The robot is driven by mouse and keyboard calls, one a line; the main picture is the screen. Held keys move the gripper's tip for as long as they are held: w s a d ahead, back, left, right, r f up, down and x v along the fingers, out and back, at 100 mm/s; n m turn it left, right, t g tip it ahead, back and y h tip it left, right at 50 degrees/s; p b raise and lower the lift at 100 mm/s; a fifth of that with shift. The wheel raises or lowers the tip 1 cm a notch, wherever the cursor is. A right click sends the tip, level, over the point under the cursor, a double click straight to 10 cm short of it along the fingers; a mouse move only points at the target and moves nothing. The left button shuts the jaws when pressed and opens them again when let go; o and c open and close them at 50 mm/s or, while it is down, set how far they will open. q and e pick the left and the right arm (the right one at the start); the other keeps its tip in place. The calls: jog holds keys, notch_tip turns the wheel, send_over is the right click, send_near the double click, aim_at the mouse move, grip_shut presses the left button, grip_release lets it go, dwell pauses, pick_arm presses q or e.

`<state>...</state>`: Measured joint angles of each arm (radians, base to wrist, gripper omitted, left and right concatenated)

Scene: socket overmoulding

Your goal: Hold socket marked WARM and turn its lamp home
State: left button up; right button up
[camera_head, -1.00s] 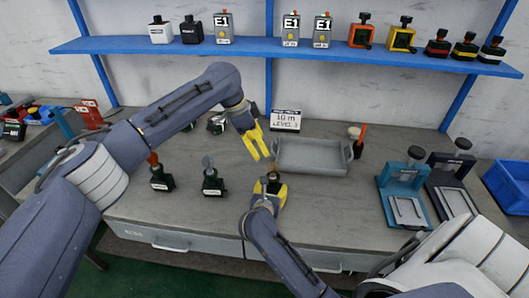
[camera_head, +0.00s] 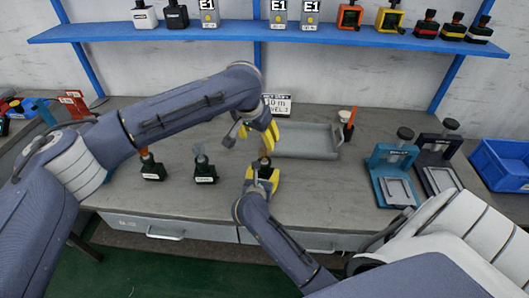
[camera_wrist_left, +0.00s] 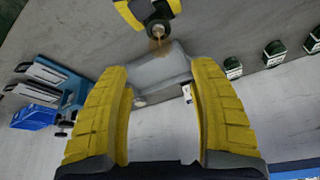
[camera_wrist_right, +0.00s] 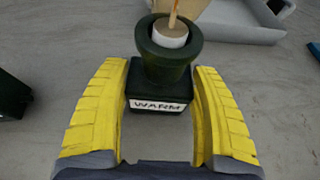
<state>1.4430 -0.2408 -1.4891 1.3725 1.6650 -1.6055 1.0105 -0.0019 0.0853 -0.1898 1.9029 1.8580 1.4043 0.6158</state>
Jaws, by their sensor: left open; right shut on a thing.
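The dark green socket (camera_wrist_right: 165,78) has a white label reading WARM in the right wrist view. Its lamp, a pale collar with a tan stem (camera_wrist_right: 171,34), stands upright in the socket's round mouth; whether it is fully seated I cannot tell. My right gripper (camera_head: 262,180) is shut on the socket's base on the bench, with a yellow finger on each side. My left gripper (camera_head: 258,133) is open and empty just above and behind the socket, pointing down towards it. In the left wrist view the lamp (camera_wrist_left: 158,31) lies beyond the open fingers, apart from them.
A grey tray (camera_head: 335,150) lies behind the socket. Two other dark sockets, one with an orange top (camera_head: 151,170) and one with a grey top (camera_head: 204,172), stand to the left. A teal stand (camera_head: 377,182) and a blue bin (camera_head: 502,168) are at right. A blue shelf (camera_head: 230,30) runs behind.

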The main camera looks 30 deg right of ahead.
aim_at(263, 149)
pick_arm(q)
jog(key=shift+n, duration=0.5)
jog(key=x, duration=1.2)
grip_shut()
